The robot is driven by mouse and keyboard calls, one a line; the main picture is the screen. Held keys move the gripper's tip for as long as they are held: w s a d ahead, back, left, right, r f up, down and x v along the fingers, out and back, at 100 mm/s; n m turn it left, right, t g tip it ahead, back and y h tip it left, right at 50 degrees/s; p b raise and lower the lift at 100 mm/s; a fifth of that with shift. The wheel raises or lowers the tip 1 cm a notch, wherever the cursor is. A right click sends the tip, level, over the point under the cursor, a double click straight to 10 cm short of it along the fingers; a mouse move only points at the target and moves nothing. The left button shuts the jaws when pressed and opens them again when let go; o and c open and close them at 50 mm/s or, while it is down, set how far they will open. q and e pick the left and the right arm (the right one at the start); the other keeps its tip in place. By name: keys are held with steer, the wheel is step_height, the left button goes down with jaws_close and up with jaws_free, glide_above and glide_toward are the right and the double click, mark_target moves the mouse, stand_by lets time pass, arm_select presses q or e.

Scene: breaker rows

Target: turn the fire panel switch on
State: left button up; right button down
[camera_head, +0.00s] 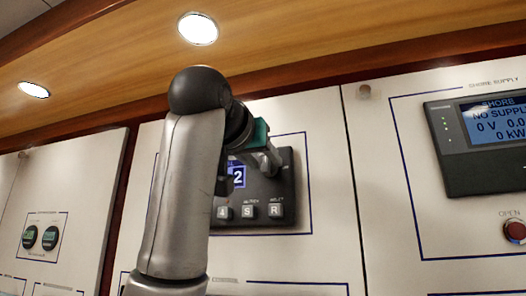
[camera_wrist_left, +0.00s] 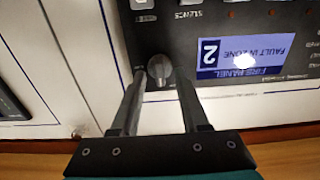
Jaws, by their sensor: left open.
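The fire panel (camera_head: 284,185) is a dark box on the white wall board, partly hidden behind my left arm in the head view. In the left wrist view the fire panel (camera_wrist_left: 240,22) appears upside down, with a blue and white screen (camera_wrist_left: 238,55) reading "FIRE PANEL, FAULT IN ZONE 2". Its grey rotary switch (camera_wrist_left: 158,69) sits near the panel's corner. My left gripper (camera_head: 268,160) is at the panel's upper right; in the wrist view its open fingers (camera_wrist_left: 162,78) straddle the switch, closer to the left finger. Contact cannot be told. My right gripper is not in view.
Square buttons (camera_head: 248,211) line the panel's lower edge. To the right is a shore supply display (camera_head: 483,146) reading "NO SUPPLY", with a red button (camera_head: 515,231) below it. A wooden overhang (camera_head: 290,40) with lamps runs above.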

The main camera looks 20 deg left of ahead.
arm_select(q)
steer(key=shift+w, duration=0.25)
jaws_close()
stand_by(0.5)
